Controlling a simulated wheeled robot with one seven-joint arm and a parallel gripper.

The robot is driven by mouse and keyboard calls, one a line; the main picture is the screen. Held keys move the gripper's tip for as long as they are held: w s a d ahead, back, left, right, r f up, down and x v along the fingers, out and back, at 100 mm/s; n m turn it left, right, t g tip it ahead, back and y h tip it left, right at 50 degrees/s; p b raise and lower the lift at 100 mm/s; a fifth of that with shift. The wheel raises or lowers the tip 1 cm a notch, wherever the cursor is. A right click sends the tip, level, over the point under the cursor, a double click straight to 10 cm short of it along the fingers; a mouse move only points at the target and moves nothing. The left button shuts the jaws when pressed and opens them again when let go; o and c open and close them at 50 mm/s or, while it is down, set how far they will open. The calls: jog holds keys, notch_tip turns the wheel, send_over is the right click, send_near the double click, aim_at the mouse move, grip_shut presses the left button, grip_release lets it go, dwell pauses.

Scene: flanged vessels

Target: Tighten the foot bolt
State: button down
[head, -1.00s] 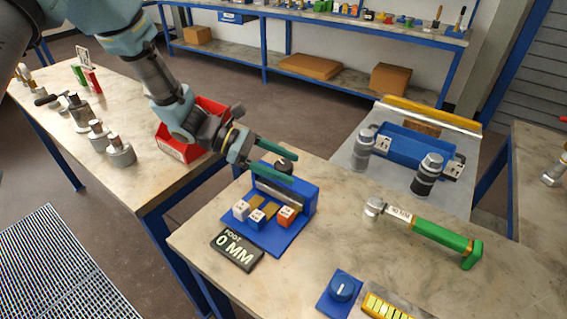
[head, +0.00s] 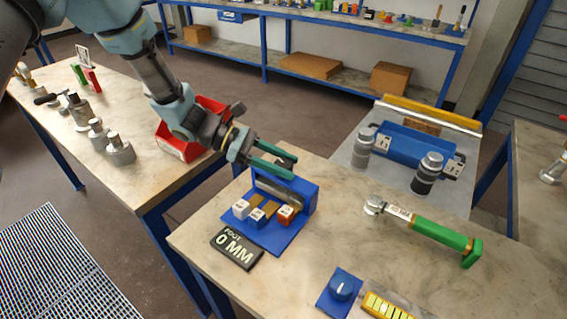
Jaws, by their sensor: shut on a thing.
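My gripper (head: 292,169), with two green fingers, reaches from the upper left over a blue fixture (head: 275,238) on the near table. Its fingers are closed around the top of the foot bolt, which is largely hidden between them. A grey bar lies along the fixture's raised blue back, below the fingers.
A green-handled wrench (head: 430,233) lies to the right on the table. A blue dial box (head: 341,290) and a yellow-striped block (head: 392,307) are at the front edge. A red bin (head: 178,147) stands on the left bench, behind my arm. A blue tray (head: 408,149) is at the back right.

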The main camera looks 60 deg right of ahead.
jog(key=shift+w+d+m+y, duration=0.1)
jog(key=shift+m+y, duration=0.2)
jog(key=shift+y, duration=0.1)
jog(key=shift+f+m+g+y+b, duration=0.1)
jog(key=shift+m+g+y+b, duration=0.35)
jog(key=shift+m+y, duration=0.6)
jog(key=m+y+b, duration=0.2)
jog(key=m+y, duration=0.2)
jog(key=y, duration=0.1)
jog(key=shift+f+m+y, duration=0.1)
jog(key=shift+m+y, duration=0.15)
jog(key=m+t+y+b, duration=0.1)
jog(key=m+y, duration=0.2)
jog(key=shift+t+y+b, duration=0.25)
jog(key=shift+y+b, duration=0.05)
jog(key=shift+b, duration=0.05)
jog(key=shift+m+t+y+b, duration=0.65)
jog(key=shift+m+t+y, duration=0.45)
jog(key=shift+m+y, duration=0.55)
jog(key=shift+m, duration=0.35)
jog(key=shift+c, duration=1.5)
grip_release()
jog(key=shift+r, duration=0.2)
